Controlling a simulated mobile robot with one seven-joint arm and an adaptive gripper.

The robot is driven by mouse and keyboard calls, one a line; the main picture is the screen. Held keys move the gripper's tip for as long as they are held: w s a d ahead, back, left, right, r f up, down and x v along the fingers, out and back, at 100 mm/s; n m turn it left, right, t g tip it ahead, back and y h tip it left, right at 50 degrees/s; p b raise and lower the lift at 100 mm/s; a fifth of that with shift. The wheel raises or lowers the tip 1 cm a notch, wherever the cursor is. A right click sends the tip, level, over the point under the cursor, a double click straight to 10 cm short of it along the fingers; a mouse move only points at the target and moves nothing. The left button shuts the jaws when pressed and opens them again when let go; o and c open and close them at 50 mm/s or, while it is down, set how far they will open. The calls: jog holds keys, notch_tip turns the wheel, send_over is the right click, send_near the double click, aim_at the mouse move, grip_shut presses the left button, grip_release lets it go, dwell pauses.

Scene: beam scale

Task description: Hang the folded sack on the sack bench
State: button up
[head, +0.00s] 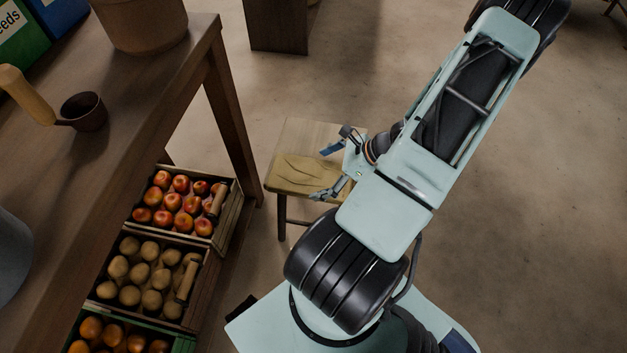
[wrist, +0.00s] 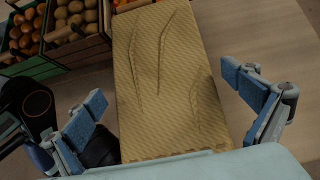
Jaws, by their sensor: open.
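The folded sack (head: 305,172) is a flat tan cloth with creases. It lies on the light wooden top of a small bench (head: 308,131), covering the nearer part. In the wrist view the sack (wrist: 160,75) is a long woven strip, with the pale bench top (wrist: 255,35) bare on its right. My gripper (head: 326,173) is open and empty, at the right side of the sack in the head view. In the wrist view its blue-padded fingers (wrist: 165,90) stand apart on either side of the sack. The height gap between fingers and sack cannot be told.
Left of the bench are crates of apples (head: 180,203), potatoes (head: 143,280) and oranges (head: 115,338), beside and under a dark wooden table (head: 120,130). A scoop (head: 82,110) and a brown pot (head: 140,20) stand on the table. The floor right of my arm is clear.

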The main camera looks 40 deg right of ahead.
jog(key=shift+x, duration=1.2)
jog(key=c, duration=1)
jog(key=shift+r, duration=0.15)
